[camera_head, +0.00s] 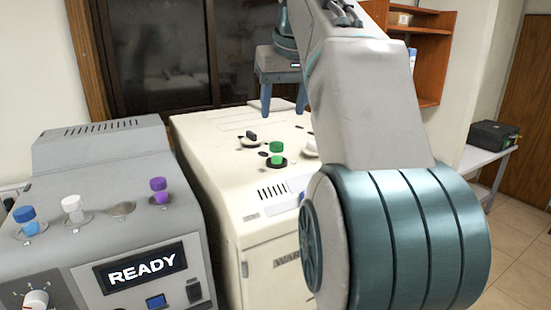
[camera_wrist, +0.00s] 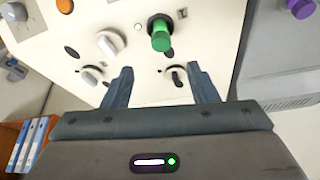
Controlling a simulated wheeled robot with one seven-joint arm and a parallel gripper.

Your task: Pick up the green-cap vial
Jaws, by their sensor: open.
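The green-cap vial (camera_head: 277,153) stands upright in a dark round socket on top of the cream machine (camera_head: 222,140). In the wrist view the green-cap vial (camera_wrist: 160,36) is beyond the fingertips, roughly in line with the gap between them. My gripper (camera_head: 281,108) points down above the machine, a little higher than the vial and apart from it. In the wrist view my gripper (camera_wrist: 158,74) has its two fingers spread with nothing held between them. The vial's lower part is hidden in its socket.
Black and white knobs stand near the vial on the machine top. A grey machine (camera_head: 110,215) with a READY display holds a blue-cap vial (camera_head: 27,220), a white-cap vial (camera_head: 73,209) and a purple-cap vial (camera_head: 159,190). One socket (camera_head: 121,209) there is empty.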

